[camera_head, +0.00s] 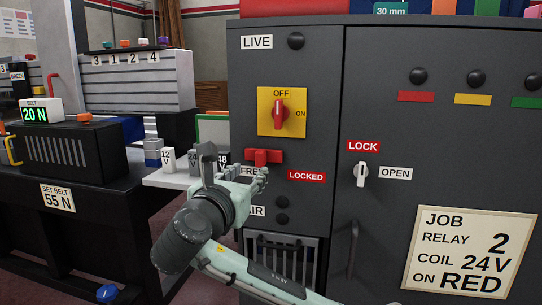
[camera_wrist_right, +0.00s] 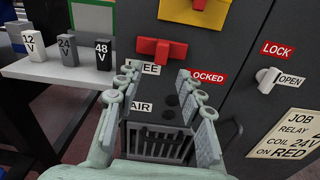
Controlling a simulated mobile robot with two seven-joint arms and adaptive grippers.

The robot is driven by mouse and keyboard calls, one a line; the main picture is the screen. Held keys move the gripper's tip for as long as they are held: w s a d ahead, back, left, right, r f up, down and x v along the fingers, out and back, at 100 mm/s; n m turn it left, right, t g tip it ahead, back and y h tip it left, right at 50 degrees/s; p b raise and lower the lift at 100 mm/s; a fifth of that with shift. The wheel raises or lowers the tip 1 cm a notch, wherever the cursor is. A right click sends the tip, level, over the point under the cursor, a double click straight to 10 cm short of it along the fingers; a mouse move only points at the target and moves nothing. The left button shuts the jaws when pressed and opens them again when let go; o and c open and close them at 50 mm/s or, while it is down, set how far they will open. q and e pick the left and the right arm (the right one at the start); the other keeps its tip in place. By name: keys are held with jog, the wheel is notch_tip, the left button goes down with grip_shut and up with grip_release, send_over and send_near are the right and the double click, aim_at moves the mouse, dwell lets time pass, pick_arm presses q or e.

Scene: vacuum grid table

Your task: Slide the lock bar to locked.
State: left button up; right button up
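The red lock bar (camera_head: 264,156) is a horizontal bar with a knob on the dark cabinet front. It sits above the partly hidden FREE label (camera_head: 248,171) and left of the red LOCKED label (camera_head: 307,177). In the right wrist view the bar (camera_wrist_right: 162,49) shows just beyond the fingertips, with the LOCKED label (camera_wrist_right: 209,77) to its lower right. My right gripper (camera_head: 236,166) is in front of the cabinet, just below and left of the bar. In the wrist view its fingers (camera_wrist_right: 160,78) are spread with nothing between them. My left gripper is out of view.
A yellow OFF/ON plate with a red switch (camera_head: 280,112) is above the bar. A white LOCK/OPEN knob (camera_head: 360,173) is to the right. A white shelf (camera_wrist_right: 65,80) with 12 V, 24 V and 48 V blocks juts out at left. A vent grille (camera_wrist_right: 158,146) is below.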

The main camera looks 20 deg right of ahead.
aim_at(259, 155)
jog(key=shift+n, duration=0.3)
jog(key=w+d, duration=0.1)
jog(key=w, duration=0.1)
jog(key=w+d+r, duration=0.1)
jog(key=w+d, duration=0.2)
jog(key=w, duration=0.1)
jog(key=shift+w+d+r, duration=0.15)
jog(key=shift+d+r, duration=0.05)
jog(key=shift+r, duration=0.15)
jog(key=shift+c, duration=0.3)
grip_shut()
